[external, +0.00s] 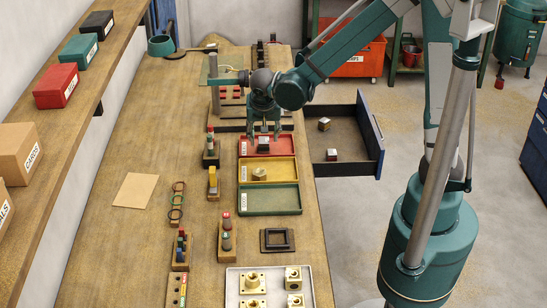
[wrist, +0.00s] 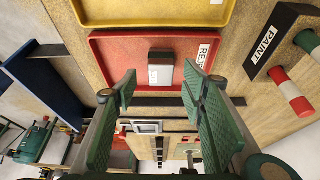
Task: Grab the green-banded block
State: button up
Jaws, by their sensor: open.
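My gripper (external: 264,134) is open over the red tray, its two green fingers apart; in the wrist view its fingertips (wrist: 160,82) show empty space between them. A small dark block with a pale labelled face (wrist: 160,68) lies in the red tray (wrist: 115,50), just beyond the fingertips and roughly centred between them. It also shows as a dark block (external: 263,144) below my gripper in the external view. I cannot make out a green band on it.
The yellow tray (external: 285,171) holds a brass piece, and the green tray (external: 285,201) looks empty. The open drawer (external: 352,166) juts right from the bench. A black PAINT holder (wrist: 272,42) with striped cylinders stands beside the trays. A rack stands behind my gripper.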

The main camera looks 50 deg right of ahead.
aim_at(264, 140)
jog(key=shift+b+x, duration=0.45)
jog(key=shift+x, duration=1.65)
grip_shut()
jog(key=shift+r, duration=0.15)
jog(key=shift+r+p, duration=1)
jog(key=shift+r, duration=3.9)
